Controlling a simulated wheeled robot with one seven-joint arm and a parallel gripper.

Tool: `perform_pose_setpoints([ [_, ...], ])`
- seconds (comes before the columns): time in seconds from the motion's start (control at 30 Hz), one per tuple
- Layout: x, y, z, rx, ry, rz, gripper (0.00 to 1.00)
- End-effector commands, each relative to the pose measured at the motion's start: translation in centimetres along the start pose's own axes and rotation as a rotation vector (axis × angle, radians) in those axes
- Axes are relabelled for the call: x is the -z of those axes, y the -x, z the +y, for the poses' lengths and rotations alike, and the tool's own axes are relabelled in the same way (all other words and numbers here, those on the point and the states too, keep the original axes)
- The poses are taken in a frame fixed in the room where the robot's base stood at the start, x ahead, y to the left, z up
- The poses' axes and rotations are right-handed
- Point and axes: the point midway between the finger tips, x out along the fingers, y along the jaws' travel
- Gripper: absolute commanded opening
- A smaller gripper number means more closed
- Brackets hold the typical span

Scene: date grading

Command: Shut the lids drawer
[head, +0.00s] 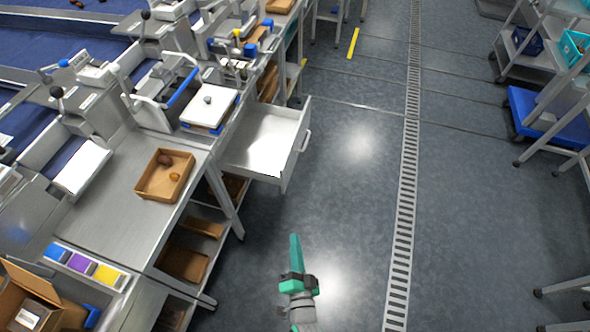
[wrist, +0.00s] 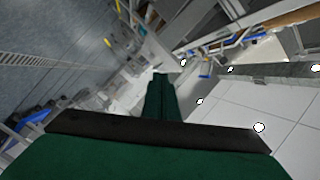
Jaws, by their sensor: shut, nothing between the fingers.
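The lids drawer (head: 262,143) is a white drawer pulled out from under the bench towards the aisle. Its inside looks empty, and a handle (head: 305,141) is on its front face. My gripper (head: 295,240) has green fingers, which are shut with nothing between them. In the head view it is over the aisle floor, nearer than the drawer and apart from it. In the wrist view the shut green fingers (wrist: 160,98) fill the middle, and I cannot clearly make out the drawer there.
A cardboard tray (head: 145,190) with a few brown dates stands on the metal bench (head: 110,205). A scale-like device (head: 208,108) is behind the drawer. The aisle floor (head: 345,200) is clear. A rack with a blue platform (head: 550,120) stands at the right.

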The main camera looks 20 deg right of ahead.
Motion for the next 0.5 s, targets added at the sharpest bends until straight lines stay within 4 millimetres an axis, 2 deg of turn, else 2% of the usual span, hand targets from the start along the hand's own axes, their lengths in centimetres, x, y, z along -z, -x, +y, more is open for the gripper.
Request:
perform_pose_setpoints([
  [0.03,0.4,-2.4,0.5,0.003,-0.076,0.026,0.0],
  [0.2,1.8,-8.9,2.0,0.009,-0.34,0.092,0.0],
  [0.33,2.8,-12.7,2.7,0.018,-0.498,0.129,0.0],
  [0.5,3.7,-15.5,3.0,0.028,-0.619,0.156,0.0],
])
